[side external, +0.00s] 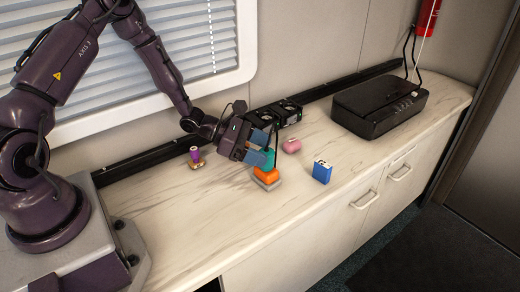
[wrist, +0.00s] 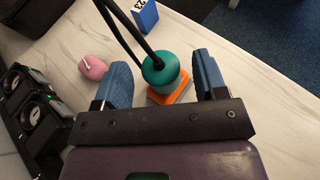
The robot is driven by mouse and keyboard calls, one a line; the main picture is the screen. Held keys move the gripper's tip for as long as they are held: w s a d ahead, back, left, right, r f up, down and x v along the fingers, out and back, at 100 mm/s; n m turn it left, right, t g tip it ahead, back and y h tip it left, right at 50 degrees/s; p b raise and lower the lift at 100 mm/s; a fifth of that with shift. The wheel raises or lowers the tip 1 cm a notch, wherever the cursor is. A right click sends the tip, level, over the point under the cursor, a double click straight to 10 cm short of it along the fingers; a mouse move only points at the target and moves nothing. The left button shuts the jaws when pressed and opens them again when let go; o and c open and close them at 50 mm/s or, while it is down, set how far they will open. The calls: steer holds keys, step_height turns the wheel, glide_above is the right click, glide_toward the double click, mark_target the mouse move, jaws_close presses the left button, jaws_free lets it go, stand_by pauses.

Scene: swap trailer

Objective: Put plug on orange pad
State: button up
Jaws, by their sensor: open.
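The plug is a teal cylinder with black cables rising from its top. It shows in the side view (side external: 269,155) and the wrist view (wrist: 160,76). It appears upright on the orange pad (side external: 266,175), which lies on a grey base. The pad also shows beneath the plug in the wrist view (wrist: 180,92). My gripper (side external: 263,157) is open, with its blue fingers on either side of the plug. In the wrist view (wrist: 162,70) gaps show between the plug and both fingers. The plug's underside is hidden.
A pink object (side external: 291,146) and a blue box (side external: 322,172) stand to the right on the pale counter (side external: 240,225). A purple-topped object (side external: 195,156) is on the left. A black charger unit (side external: 290,113) and a large black case (side external: 380,105) are behind. The front counter is clear.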

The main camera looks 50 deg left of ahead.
steer(key=v, duration=0.7)
steer(key=s+d+r+m+g+y, duration=0.1)
steer(key=s+d+r+m+g, duration=0.25)
steer(key=r+m, duration=0.4)
steer(key=s+d+r+m+g+y, duration=0.1)
steer(key=s+d+r+m+g, duration=0.2)
steer(key=s+d+r+m, duration=0.4)
steer(key=s+a+r+m+t+y, duration=0.2)
steer(key=s+r+m+y, duration=0.5)
steer(key=m, duration=0.5)
step_height(320, 180, up, 3)
steer(key=shift+s+a+f+t, duration=0.2)
steer(key=shift+s+a+t, duration=0.15)
steer(key=shift+s+a, duration=0.55)
